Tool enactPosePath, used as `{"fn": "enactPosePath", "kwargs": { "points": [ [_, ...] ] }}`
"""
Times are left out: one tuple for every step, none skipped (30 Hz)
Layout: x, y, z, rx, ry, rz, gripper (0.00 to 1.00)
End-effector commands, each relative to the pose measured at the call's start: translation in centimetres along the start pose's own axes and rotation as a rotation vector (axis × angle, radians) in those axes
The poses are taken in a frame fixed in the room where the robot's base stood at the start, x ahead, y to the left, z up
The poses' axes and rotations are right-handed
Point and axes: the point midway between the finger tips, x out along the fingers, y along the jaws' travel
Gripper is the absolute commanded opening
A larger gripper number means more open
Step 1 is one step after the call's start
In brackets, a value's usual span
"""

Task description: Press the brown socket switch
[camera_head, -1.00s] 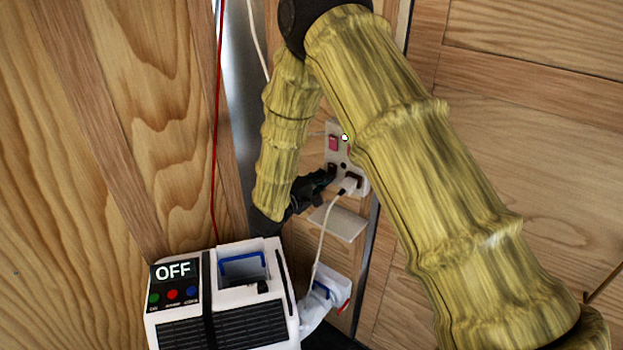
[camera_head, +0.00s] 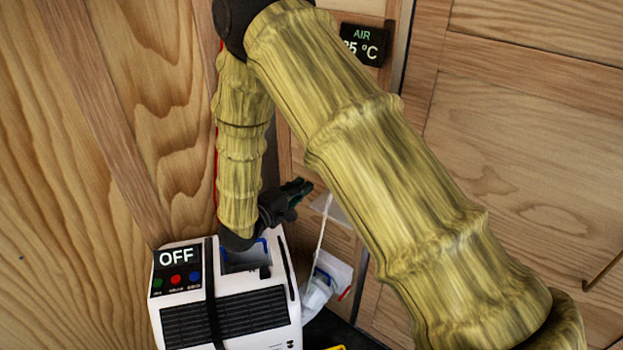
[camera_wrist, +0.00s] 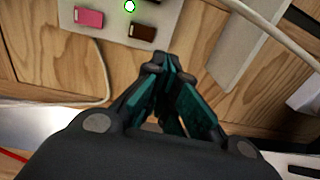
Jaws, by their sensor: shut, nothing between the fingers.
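The brown socket switch (camera_wrist: 144,32) is a small dark brown rocker on a pale socket plate (camera_wrist: 112,20), at the top of the wrist view. A pink-red switch (camera_wrist: 88,17) and a lit green light (camera_wrist: 130,6) are on the same plate. My gripper (camera_wrist: 166,60) is shut and empty, its fingertips just below and right of the brown switch in the picture. I see no contact, but the depth gap is hard to judge. In the head view my gripper (camera_head: 302,187) points right, above the white machine, and my arm hides the socket plate.
A white machine (camera_head: 230,300) with an "OFF" display stands below my gripper. A white cable (camera_wrist: 265,30) runs right of the plate, beside a pale ledge (camera_wrist: 240,55). A temperature display (camera_head: 362,44) is on the wall above. Wooden panels surround the corner.

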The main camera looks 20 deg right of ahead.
Motion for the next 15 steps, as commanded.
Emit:
{"fn": "enactPosePath", "kwargs": {
  "points": [
    [-0.8, -0.3, -0.1, 0.000, 0.003, 0.000, 0.00],
    [-1.2, -0.3, -0.1, 0.000, 0.003, 0.000, 0.00],
    [-1.7, -0.4, -0.1, 0.000, 0.001, 0.000, 0.00],
    [-2.0, -0.4, -0.1, 0.000, 0.001, 0.000, 0.00],
    [-2.3, -0.4, -0.1, 0.000, 0.001, 0.001, 0.00],
    [-2.6, -0.5, -0.1, 0.000, 0.002, 0.001, 0.00],
    [-2.9, -0.5, -0.1, 0.000, 0.002, 0.001, 0.00],
    [-3.0, -0.5, -0.1, 0.000, 0.002, 0.001, 0.00],
    [-3.2, -0.5, 0.0, 0.000, 0.001, 0.001, 0.00],
    [-3.3, -0.5, 0.0, 0.000, 0.001, 0.001, 0.00],
    [-3.4, -0.5, 0.0, 0.000, 0.001, 0.001, 0.00],
    [-3.5, -0.6, 0.0, 0.000, 0.000, 0.000, 0.00],
    [-3.5, -0.5, 0.0, 0.000, 0.000, 0.000, 0.00],
    [-3.5, -0.5, 0.0, 0.000, 0.000, 0.000, 0.00],
    [-3.5, -0.5, 0.0, 0.000, 0.000, 0.000, 0.00]
  ]
}}
